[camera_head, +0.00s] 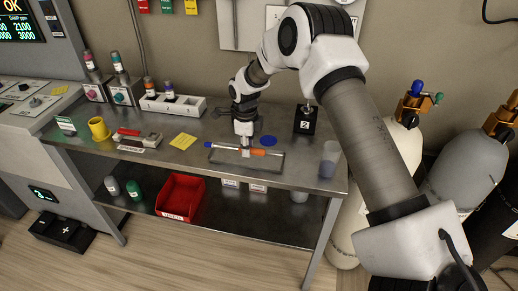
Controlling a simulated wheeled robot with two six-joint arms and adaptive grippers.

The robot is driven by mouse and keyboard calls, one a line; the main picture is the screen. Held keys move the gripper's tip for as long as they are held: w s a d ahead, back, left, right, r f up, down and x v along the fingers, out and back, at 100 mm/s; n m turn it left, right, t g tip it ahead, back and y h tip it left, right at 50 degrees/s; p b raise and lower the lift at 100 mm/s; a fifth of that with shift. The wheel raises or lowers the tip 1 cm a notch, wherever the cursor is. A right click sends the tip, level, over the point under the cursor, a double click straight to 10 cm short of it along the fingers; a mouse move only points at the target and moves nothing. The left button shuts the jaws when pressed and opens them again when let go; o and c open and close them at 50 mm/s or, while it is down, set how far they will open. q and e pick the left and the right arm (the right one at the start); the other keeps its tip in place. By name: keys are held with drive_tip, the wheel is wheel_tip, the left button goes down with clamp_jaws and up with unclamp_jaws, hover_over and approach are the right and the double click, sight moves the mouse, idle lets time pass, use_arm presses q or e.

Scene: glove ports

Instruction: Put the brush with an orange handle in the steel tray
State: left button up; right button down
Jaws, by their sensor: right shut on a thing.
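The brush with an orange handle (258,152) lies across my right gripper (246,150), its orange part to the right of the fingers and a pale shaft with a blue end to the left. My right gripper points down and is shut on the brush. The shallow steel tray (272,168) is on the bench directly under and around the gripper. I cannot tell whether the brush touches the tray floor or hangs just above it. The blue end reaches over the tray's left side. My left gripper is not in view.
A yellow cup (99,129), a red-and-dark item (129,132) and a yellow card (183,141) lie left on the bench. A blue disc (268,141), a black block marked 2 (305,120) and a clear cup (328,160) stand right. A red bin (180,197) sits below.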

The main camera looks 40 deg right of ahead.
sight(260, 161)
drive_tip(key=d, duration=0.1)
drive_tip(key=s+d, duration=0.1)
drive_tip(key=d, duration=0.1)
drive_tip(key=shift+s+d+f+p, duration=0.1)
drive_tip(key=shift+s+d+p, duration=0.05)
drive_tip(key=shift+s+p, duration=0.2)
wheel_tip(260, 161, down, 3)
drive_tip(key=shift+s+d+f+p, duration=0.1)
drive_tip(key=shift+d+f+p, duration=0.05)
drive_tip(key=shift+p, duration=0.6)
drive_tip(key=shift+f, duration=0.3)
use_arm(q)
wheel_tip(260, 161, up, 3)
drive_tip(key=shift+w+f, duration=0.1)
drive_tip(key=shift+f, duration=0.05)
use_arm(e)
drive_tip(key=shift+f, duration=0.1)
drive_tip(key=c, duration=1)
unclamp_jaws()
